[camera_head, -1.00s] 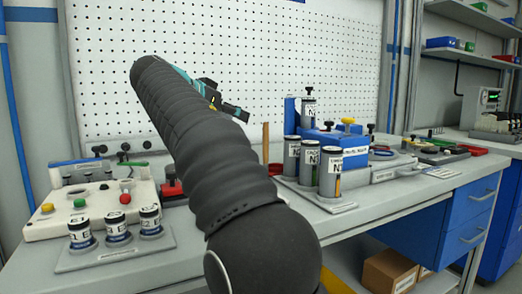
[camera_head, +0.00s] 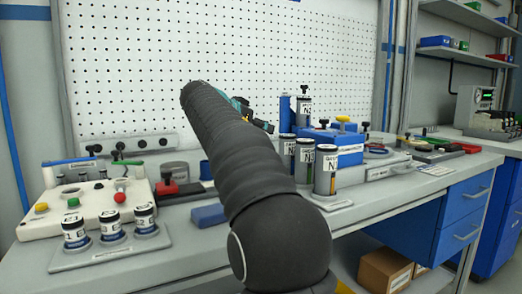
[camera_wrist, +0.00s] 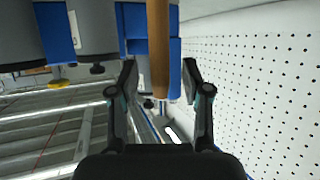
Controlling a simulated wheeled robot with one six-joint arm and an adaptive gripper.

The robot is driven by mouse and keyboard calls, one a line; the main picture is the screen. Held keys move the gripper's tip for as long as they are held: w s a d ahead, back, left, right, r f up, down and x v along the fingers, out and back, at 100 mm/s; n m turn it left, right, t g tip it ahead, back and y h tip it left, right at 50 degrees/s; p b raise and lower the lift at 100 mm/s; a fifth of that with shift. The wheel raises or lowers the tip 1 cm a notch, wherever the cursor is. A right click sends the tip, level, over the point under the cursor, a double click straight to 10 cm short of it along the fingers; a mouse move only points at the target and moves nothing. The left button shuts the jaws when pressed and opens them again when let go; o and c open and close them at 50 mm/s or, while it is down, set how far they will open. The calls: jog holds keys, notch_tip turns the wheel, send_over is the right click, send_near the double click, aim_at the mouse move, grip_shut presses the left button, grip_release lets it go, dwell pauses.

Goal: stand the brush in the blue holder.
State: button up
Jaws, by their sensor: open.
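The brush's wooden handle (camera_wrist: 157,45) shows in the wrist view between the two fingers of my gripper (camera_wrist: 158,75). The fingers are open, with a gap on each side of the handle. The brush's other end is out of view. In the head view my arm hides the brush and most of my gripper (camera_head: 246,110). A low blue block (camera_head: 209,216) sits on the bench front, left of my arm. I cannot tell whether it is the blue holder.
Labelled grey tubes (camera_head: 326,172) stand right of my arm. A white panel (camera_head: 95,202) with buttons and a rack of small jars (camera_head: 110,242) are at left. A red block (camera_head: 178,187) sits behind. The pegboard (camera_head: 200,60) closes off the back.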

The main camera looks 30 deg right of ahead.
jog(key=shift+w+d+f, duration=0.15)
jog(key=shift+d, duration=0.15)
grip_shut()
